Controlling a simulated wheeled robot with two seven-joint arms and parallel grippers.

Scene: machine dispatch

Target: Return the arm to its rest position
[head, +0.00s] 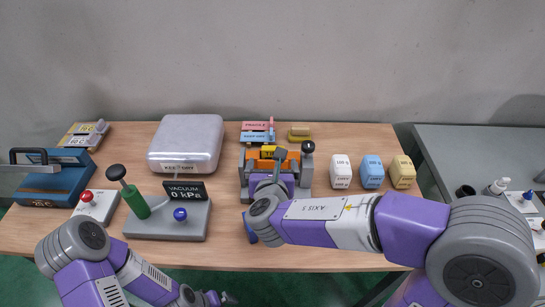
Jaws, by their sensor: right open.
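My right arm comes in from the right, and its wrist covers part of a grey machine (305,170) with an orange part and a black knob. My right gripper (277,166) is at the machine, open, partly hidden by its own wrist; I see nothing held in it. I cannot tell whether it touches the machine. My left arm is folded low at the left. My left gripper (222,298) is at the bottom edge, in front of the table (330,262), small and dark; its jaw state does not show.
A vacuum stand (165,222), red button box (95,205), blue press (50,185) and silver case (186,143) stand left. White (342,172), blue (372,172) and cream (402,172) blocks stand right. Coloured labelled blocks (258,132) lie behind the machine. A grey bench (470,150) adjoins right.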

